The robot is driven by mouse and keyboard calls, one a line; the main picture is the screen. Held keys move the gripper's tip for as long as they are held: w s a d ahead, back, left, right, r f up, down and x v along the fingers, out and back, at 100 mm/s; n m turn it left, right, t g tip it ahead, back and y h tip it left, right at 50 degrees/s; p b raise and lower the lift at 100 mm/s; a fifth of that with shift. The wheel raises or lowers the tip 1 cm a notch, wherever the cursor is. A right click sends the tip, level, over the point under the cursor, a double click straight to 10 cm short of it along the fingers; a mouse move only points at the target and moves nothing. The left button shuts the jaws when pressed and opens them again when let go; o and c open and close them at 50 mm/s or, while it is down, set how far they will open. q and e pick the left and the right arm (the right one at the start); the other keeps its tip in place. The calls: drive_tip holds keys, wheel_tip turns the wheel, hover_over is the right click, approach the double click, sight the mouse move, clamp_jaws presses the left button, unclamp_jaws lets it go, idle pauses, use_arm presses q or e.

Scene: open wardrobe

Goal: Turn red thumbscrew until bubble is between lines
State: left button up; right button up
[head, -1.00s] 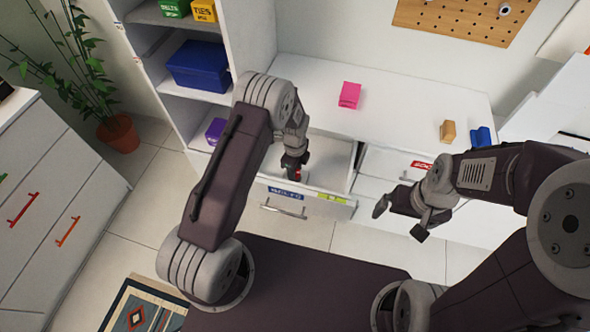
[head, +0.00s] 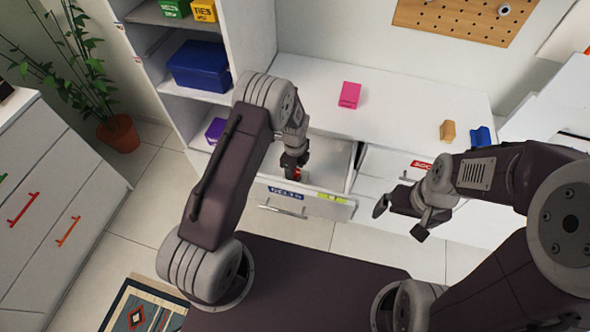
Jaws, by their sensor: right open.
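A small red piece (head: 296,174), which looks like the thumbscrew, shows just under my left gripper (head: 294,168) at the open drawer. My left gripper points down and its fingers hide most of the red piece. I cannot tell whether they are shut on it. A small yellow-green strip (head: 332,197) is on the drawer front, right of a blue label. It may be the bubble vial, but bubble and lines are too small to make out. My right gripper (head: 400,220) is open and empty, right of the drawer and apart from it.
The open drawer (head: 328,160) sticks out below a white top (head: 400,98), which holds a pink block (head: 349,95), a tan block (head: 447,131) and a blue object (head: 481,137). A shelf with a blue bin (head: 200,66) stands left. Floor is free at left.

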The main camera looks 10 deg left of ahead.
use_arm(q)
wheel_tip(320, 180, up, 9)
idle(0.4)
drive_tip(key=shift+r, duration=0.1)
drive_tip(key=s+a+r+n+t+p, duration=0.1)
drive_tip(key=s+a+r+n, duration=0.1)
drive_tip(key=r, duration=0.5)
drive_tip(key=s+a+r+n+t+p, duration=0.1)
drive_tip(key=s+a+r+n, duration=0.15)
drive_tip(key=r, duration=0.35)
drive_tip(key=s+f+n, duration=0.1)
drive_tip(key=s+n, duration=1.2)
drive_tip(key=n, duration=0.4)
drive_tip(key=shift+s+f+g, duration=0.25)
drive_tip(key=shift+s+g, duration=0.05)
drive_tip(key=shift+g, duration=0.1)
